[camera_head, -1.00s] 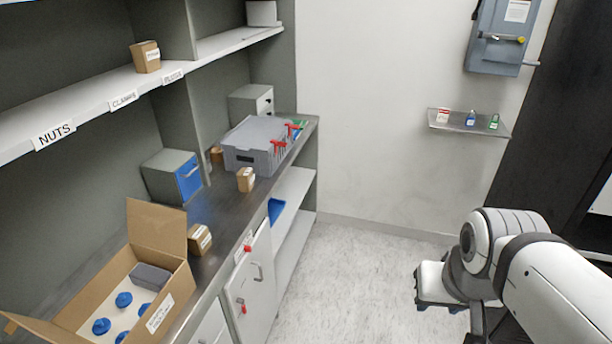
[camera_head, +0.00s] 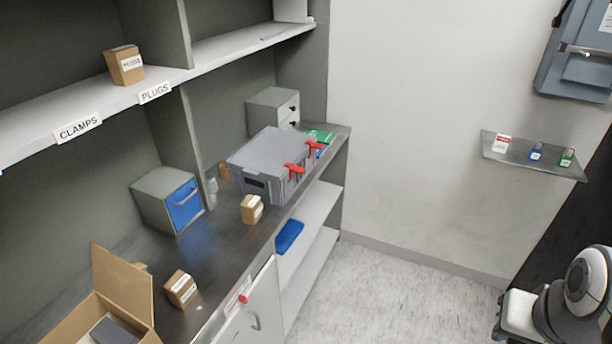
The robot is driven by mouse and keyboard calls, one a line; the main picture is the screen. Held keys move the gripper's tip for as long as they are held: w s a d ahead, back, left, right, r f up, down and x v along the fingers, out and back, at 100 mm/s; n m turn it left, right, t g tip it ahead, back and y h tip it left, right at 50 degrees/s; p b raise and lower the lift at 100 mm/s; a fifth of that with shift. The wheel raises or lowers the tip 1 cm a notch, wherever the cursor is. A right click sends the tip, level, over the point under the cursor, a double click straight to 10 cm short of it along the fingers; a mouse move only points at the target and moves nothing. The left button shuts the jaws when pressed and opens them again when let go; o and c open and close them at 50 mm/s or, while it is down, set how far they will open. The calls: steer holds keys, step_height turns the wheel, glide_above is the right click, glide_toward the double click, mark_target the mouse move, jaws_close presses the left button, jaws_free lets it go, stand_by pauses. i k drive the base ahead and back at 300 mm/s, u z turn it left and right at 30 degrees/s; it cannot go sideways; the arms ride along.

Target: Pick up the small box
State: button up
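Several small brown boxes with white labels are in view. One small box (camera_head: 181,288) sits on the dark counter beside the open carton. Another small box (camera_head: 251,209) sits on the counter in front of the grey case. A third small box (camera_head: 124,65) stands on the upper shelf, above the gap between the CLAMPS and PLUGS labels. I cannot tell which one the task means. Part of my white and grey arm shows at the lower right, well away from the boxes. My gripper's fingers cannot be made out.
An open carton (camera_head: 147,297) holding a grey item stands at the lower left. A grey case (camera_head: 268,160) with red latches and a blue-fronted drawer unit (camera_head: 165,192) stand on the counter (camera_head: 215,245). A wall shelf (camera_head: 530,160) holds padlocks. The floor (camera_head: 380,290) is clear.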

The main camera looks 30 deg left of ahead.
mark_target(251, 208)
steer(key=u, duration=0.2)
steer(key=i, duration=1.15)
steer(key=u, duration=0.95)
steer(key=i, duration=0.35)
steer(key=u, duration=0.2)
steer(key=k, duration=0.7)
steer(key=u, duration=0.25)
steer(key=i, duration=0.75)
steer(key=z, duration=0.15)
